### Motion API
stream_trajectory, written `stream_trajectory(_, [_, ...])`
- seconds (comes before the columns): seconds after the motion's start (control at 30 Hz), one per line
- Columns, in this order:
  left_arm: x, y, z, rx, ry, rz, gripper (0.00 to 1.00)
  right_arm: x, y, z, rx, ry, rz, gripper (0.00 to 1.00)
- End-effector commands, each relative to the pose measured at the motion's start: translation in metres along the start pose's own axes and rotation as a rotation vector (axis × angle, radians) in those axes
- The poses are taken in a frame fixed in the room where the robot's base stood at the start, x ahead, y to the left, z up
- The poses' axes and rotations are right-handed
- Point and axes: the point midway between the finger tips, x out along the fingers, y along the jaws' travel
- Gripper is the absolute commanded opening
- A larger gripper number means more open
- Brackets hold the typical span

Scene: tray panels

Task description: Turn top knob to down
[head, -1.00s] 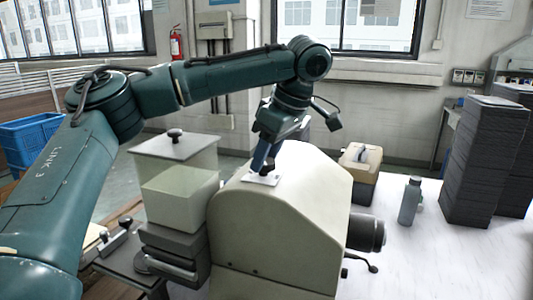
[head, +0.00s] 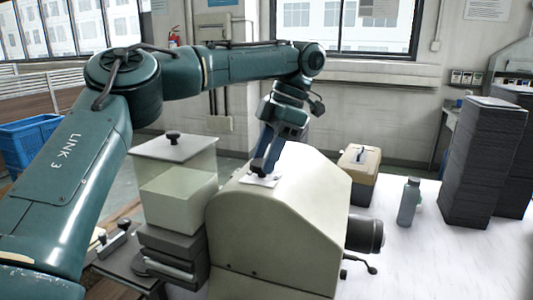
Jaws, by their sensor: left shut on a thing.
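A cream machine housing (head: 275,225) with a curved top stands on the white table. On its sloped upper face is a small white plate (head: 250,180) with a dark knob (head: 260,171) on it. My left gripper (head: 262,167) points down onto this plate and is shut on the knob. The fingers hide much of the knob, so I cannot tell which way it points. My right gripper is not in view.
Left of the housing is a translucent box with a black-knobbed lid (head: 173,145). To the right are a beige case (head: 359,175), a grey bottle (head: 409,202) and tall black stacks (head: 480,160). A dark cylinder with a crank (head: 364,235) juts from the housing. The table's right front is clear.

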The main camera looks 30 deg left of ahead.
Motion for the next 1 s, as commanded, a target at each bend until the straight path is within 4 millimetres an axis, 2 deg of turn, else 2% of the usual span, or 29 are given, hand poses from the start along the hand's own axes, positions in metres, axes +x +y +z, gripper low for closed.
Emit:
stream_trajectory(0.3, [-0.0001,0.0008,0.0004,-0.097,-0.002,-0.04,0.2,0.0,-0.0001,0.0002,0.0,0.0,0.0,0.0])
stream_trajectory(0.8, [0.0004,0.001,0.0004,-0.113,-0.001,-0.047,0.2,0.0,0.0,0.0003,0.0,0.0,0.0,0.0])
stream_trajectory(0.83, [0.0004,0.001,0.0004,-0.113,-0.001,-0.047,0.44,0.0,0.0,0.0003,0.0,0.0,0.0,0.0])
stream_trajectory(1.0, [0.0004,0.001,0.0003,-0.112,-0.001,-0.047,0.58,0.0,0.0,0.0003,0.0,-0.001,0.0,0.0])
